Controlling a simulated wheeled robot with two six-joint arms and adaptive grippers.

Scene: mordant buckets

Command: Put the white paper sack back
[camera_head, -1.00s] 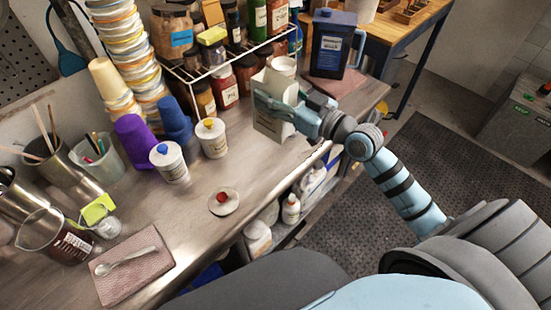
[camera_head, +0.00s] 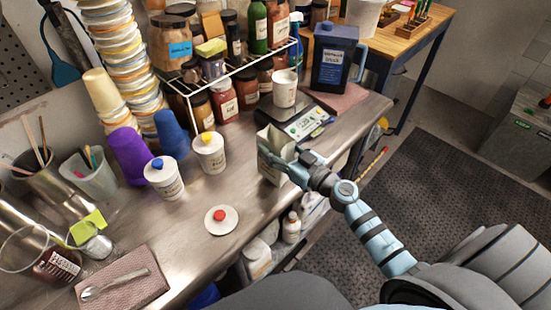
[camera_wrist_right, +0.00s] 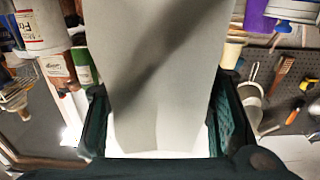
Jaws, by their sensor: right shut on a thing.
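The white paper sack (camera_head: 275,141) is upright in the head view, near the front edge of the counter. My right gripper (camera_head: 284,164) is shut on it, with the fingers across its sides. In the right wrist view the sack (camera_wrist_right: 160,75) fills the middle, between the two dark fingers of the gripper (camera_wrist_right: 160,125). Its lower part is partly hidden by the gripper in the head view, and I cannot tell whether it touches the counter. My left gripper is not in view.
A scale (camera_head: 306,122) bearing a white cup (camera_head: 285,88) stands behind the sack. White tubs with blue (camera_head: 164,178) and yellow (camera_head: 209,153) knobs stand left. A red-knobbed lid (camera_head: 221,220) lies in front. A dark blue jug (camera_head: 334,57) and wire rack (camera_head: 241,73) are farther back.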

